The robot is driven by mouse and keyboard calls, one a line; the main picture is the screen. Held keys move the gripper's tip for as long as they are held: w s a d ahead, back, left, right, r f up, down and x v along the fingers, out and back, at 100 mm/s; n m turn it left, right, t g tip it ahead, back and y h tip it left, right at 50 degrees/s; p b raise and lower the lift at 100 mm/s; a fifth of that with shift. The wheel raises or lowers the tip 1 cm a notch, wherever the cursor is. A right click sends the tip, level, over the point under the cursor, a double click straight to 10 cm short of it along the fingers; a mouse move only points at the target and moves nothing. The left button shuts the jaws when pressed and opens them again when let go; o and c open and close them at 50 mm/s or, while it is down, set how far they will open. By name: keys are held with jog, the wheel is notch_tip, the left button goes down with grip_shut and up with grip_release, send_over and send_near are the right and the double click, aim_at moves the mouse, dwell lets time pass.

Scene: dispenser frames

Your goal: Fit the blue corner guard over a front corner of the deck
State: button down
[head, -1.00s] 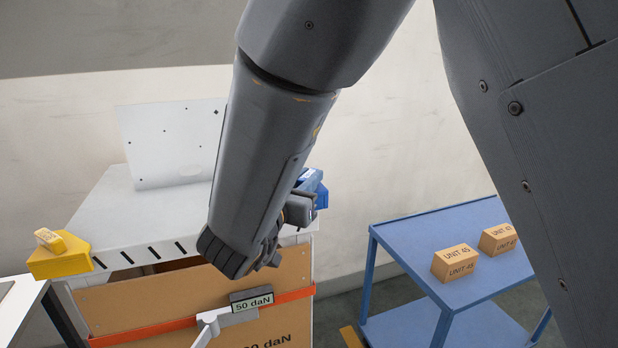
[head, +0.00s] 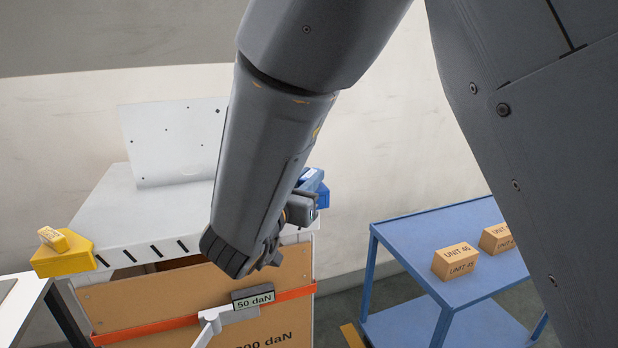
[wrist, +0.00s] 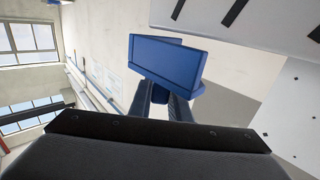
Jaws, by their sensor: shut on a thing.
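The blue corner guard (head: 323,195) is at the right front corner of the pale grey deck (head: 120,205), partly hidden behind my arm in the head view. My gripper (head: 300,206) is shut on it. In the wrist view the guard (wrist: 165,60) sits tilted between my fingertips (wrist: 168,92), and the slotted deck edge (wrist: 235,20) is close by at the upper right. A strip of wall shows between guard and deck there. I cannot tell from the head view whether they touch.
An upright white panel (head: 175,140) stands on the deck. A blue cart (head: 400,240) with tan boxes (head: 455,262) is at right.

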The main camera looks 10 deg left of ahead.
jog(key=shift+f, duration=0.6)
jog(key=shift+f+b, duration=0.35)
jog(key=shift+b, duration=0.05)
jog(key=shift+f+b, duration=0.55)
jog(key=shift+f, duration=0.7)
jog(key=c, duration=1.6)
grip_release()
jog(key=shift+o, duration=0.2)
jog(key=b+v, duration=0.2)
jog(key=v, duration=0.5)
jog(key=shift+s, duration=0.4)
jog(key=shift+s+a, duration=0.1)
